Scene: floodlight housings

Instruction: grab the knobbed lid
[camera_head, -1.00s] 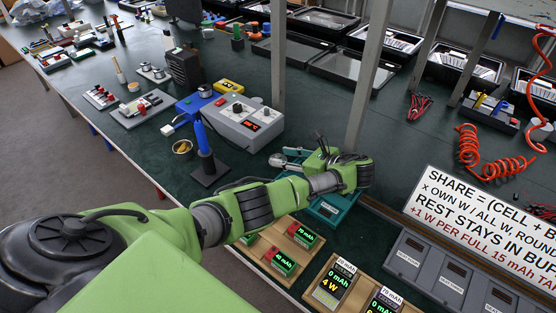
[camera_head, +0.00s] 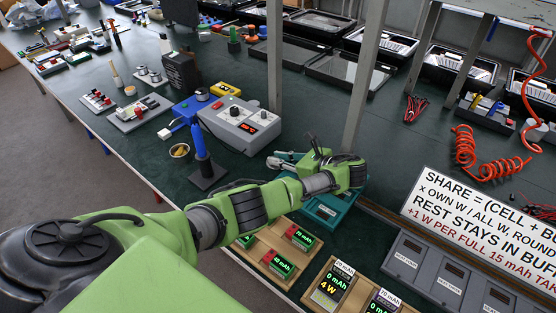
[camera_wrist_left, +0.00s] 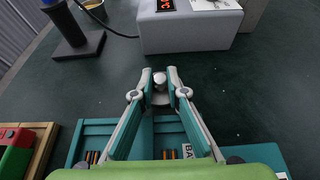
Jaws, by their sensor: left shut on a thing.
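In the left wrist view, the two slim fingers of my left gripper (camera_wrist_left: 160,88) come together around a small silver knob (camera_wrist_left: 160,77), which sits between their tips. I take this knob to be that of the knobbed lid; the lid's plate cannot be made out clearly beneath the fingers. In the head view my left gripper (camera_head: 282,160) reaches over the teal box, and its fingers and wrist hide what it holds. The teal box (camera_head: 328,210) also shows below the fingers in the wrist view (camera_wrist_left: 95,128). My right gripper is not in view.
A grey control box (camera_head: 240,125) stands beyond the gripper, with a blue post on a dark base (camera_head: 207,175) to its left. Wooden trays with battery cells (camera_head: 270,262) lie in front. A metal upright (camera_head: 362,100) rises behind the wrist. Bare green table lies around the gripper.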

